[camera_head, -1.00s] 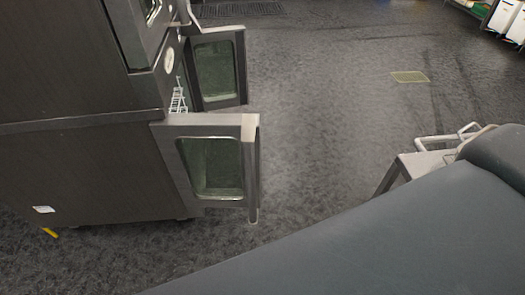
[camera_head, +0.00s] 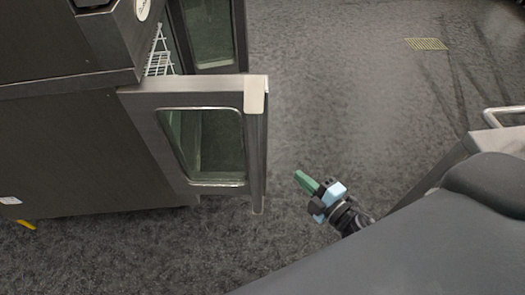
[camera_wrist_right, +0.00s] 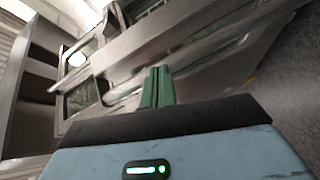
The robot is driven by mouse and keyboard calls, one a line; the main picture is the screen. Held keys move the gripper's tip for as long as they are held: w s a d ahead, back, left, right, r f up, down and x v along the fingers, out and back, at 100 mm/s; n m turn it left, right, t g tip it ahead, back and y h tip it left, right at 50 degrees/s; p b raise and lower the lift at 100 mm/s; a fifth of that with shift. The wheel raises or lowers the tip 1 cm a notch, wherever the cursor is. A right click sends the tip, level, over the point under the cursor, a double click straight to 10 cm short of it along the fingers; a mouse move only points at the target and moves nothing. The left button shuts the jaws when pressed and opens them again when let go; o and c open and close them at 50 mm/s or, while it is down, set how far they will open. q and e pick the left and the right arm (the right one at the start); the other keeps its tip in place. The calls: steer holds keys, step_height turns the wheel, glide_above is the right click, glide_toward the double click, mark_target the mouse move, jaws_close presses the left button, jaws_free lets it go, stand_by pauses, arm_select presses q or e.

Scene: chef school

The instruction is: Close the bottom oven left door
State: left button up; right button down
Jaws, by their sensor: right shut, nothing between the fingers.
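The near oven door (camera_head: 232,92), which I take to be the bottom left door, stands open. It is a steel frame with a window and sticks out to the right from the dark oven body. My right gripper (camera_head: 303,179) is to the right of the door's free edge, apart from it in the head view. Its green fingers are shut and empty. In the right wrist view the fingertips (camera_wrist_right: 157,70) point toward a steel door frame with glass (camera_wrist_right: 205,50); contact cannot be told. My left gripper is not in view.
A second oven door (camera_head: 240,35) also stands open behind the near one, with a white wire rack (camera_head: 158,60) inside the oven. A steel cart or table (camera_head: 452,165) with a handle is at the right. The floor between is clear, with a drain grate (camera_head: 426,44).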

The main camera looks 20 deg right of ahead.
steer(key=w+a+n+y, duration=0.1)
steer(key=w+a+n, duration=0.1)
steer(key=w, duration=0.5)
steer(key=w+a+n+y+b, duration=0.1)
steer(key=w+a+n, duration=0.1)
steer(key=w, duration=0.4)
steer(key=shift+w+r+n, duration=0.25)
steer(key=shift+w+n, duration=0.05)
steer(key=shift+w, duration=0.05)
